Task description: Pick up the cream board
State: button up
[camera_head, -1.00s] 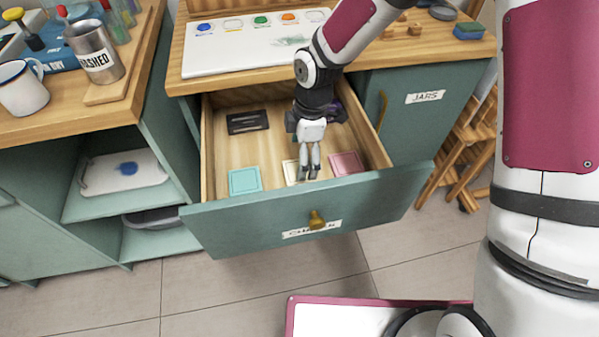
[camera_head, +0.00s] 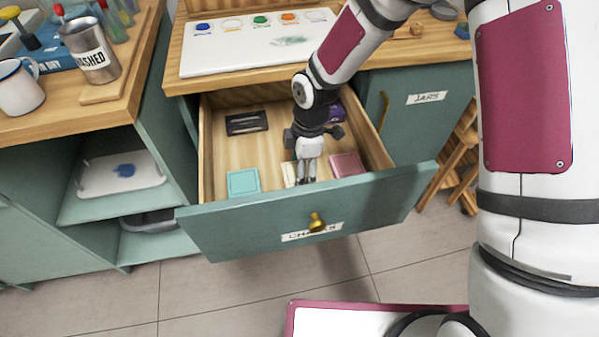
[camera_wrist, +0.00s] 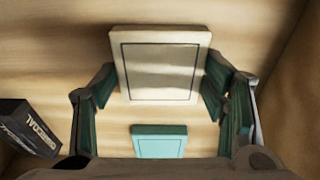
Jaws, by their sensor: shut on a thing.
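The cream board (camera_wrist: 160,75) is a flat, pale square with a thin dark outline. In the wrist view it lies between my gripper's two fingers, which press on its left and right sides. In the head view the cream board (camera_head: 289,173) shows only partly at the front of the open drawer, as my gripper (camera_head: 305,182) covers much of it. My gripper points down into the drawer and is shut on the board. The board appears at the drawer floor; I cannot tell whether it is lifted.
In the drawer, a turquoise board (camera_head: 243,182) lies left, a pink board (camera_head: 347,165) right, a dark box (camera_head: 247,122) back left and a purple item (camera_head: 337,113) back right. The drawer front (camera_head: 310,210) stands close before my gripper. A worktop with a white palette (camera_head: 255,45) is behind.

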notch_tip(320, 180, up, 15)
jog(key=p, duration=0.6)
dwell(0.4)
